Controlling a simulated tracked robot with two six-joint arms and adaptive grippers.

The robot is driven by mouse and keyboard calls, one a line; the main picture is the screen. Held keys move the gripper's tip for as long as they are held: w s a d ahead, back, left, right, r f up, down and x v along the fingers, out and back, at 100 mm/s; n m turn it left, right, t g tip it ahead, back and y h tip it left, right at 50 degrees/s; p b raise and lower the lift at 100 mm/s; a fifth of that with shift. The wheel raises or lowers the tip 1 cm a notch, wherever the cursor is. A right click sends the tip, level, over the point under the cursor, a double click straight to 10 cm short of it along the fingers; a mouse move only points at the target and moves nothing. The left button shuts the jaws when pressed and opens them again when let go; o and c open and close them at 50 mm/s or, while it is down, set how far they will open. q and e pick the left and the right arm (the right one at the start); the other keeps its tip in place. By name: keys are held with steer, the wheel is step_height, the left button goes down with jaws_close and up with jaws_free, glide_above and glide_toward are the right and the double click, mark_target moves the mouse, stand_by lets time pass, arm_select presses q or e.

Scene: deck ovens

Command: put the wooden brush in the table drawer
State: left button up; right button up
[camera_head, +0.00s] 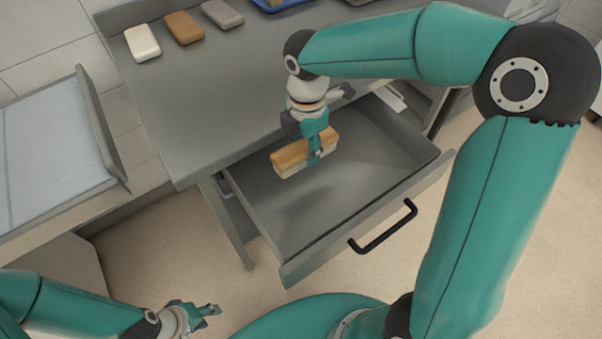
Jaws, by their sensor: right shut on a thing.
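The wooden brush (291,157), a light wood block with pale bristles below, is held over the open table drawer (309,225). My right gripper (316,158) is shut on the brush from above. I cannot tell whether the bristles touch the drawer floor. The grey drawer is pulled out from the table (205,110) and its black handle (383,228) faces the front. My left gripper (209,311) is low at the bottom left, away from the drawer. Its fingers look small and I cannot tell if they are apart.
A white block (142,42), a brown block (184,27) and a grey block (222,13) lie along the table's back. A blue tray (280,4) is at the top edge. A pale-topped surface (50,160) with a raised rim stands at left. The drawer's front part is empty.

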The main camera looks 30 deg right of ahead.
mark_target(305, 181)
step_height(305, 181, down, 9)
steer(key=shift+f+b, duration=0.15)
steer(key=shift+b, duration=0.3)
steer(key=o, duration=1.2)
step_height(305, 181, up, 12)
steer(key=shift+r+p, duration=0.1)
steer(key=shift+p, duration=0.7)
